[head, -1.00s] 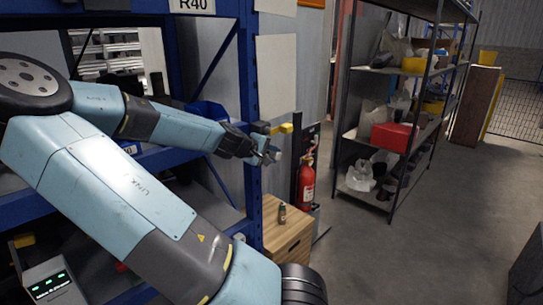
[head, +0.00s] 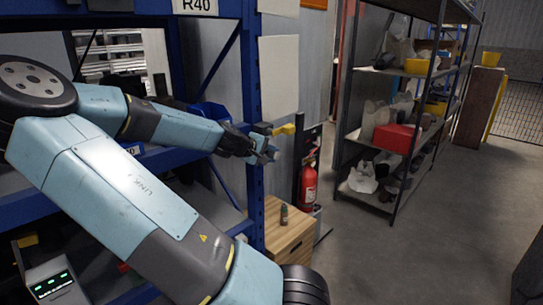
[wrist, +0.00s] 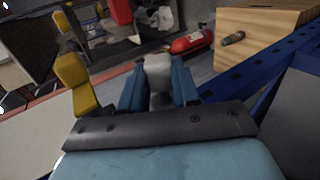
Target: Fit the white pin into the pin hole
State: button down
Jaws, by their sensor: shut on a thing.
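My gripper (head: 268,152) is beside the blue rack post in the head view, just below a yellow piece (head: 285,129) that sticks out from the post. In the wrist view, my gripper's two blue fingers (wrist: 158,88) are shut on the white pin (wrist: 158,66), whose pale blocky end shows between and beyond them. The yellow piece also shows in the wrist view (wrist: 76,80), left of the fingers and apart from them. I cannot make out the pin hole in either view.
The blue rack post (head: 254,80) stands close to my gripper. A wooden cabinet (head: 288,240) with a small bottle (head: 284,214) on top is below. A red fire extinguisher (head: 308,185) stands behind it. A loaded shelf (head: 398,140) is further back, with open floor to the right.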

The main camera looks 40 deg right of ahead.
jog(key=shift+w+a, duration=0.1)
jog(key=shift+w, duration=1.05)
jog(key=c, duration=0.7)
grip_release()
jog(key=shift+c, duration=0.2)
jog(key=v, duration=1.3)
jog(key=shift+a, duration=0.35)
